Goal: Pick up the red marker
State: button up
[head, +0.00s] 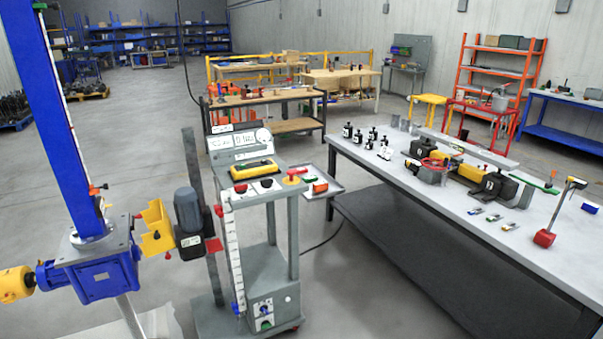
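A small red piece (219,210) sits at the upper left edge of a white vertical scale (231,250) on the grey test stand (267,268). It may be the red marker, but it is too small to be sure. Other red parts are a red handle (297,171) on the stand's top and a red-orange block (320,187) on the small side tray (336,189). My gripper is not in view.
A blue screw jack (95,270) with a tall blue column stands at the left. A long workbench (440,190) with tools and dark bottles fills the right. A cable lies on the floor between stand and bench. Open floor lies behind the stand at left.

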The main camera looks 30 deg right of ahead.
aim_at(303, 171)
jog(key=i, duration=0.95)
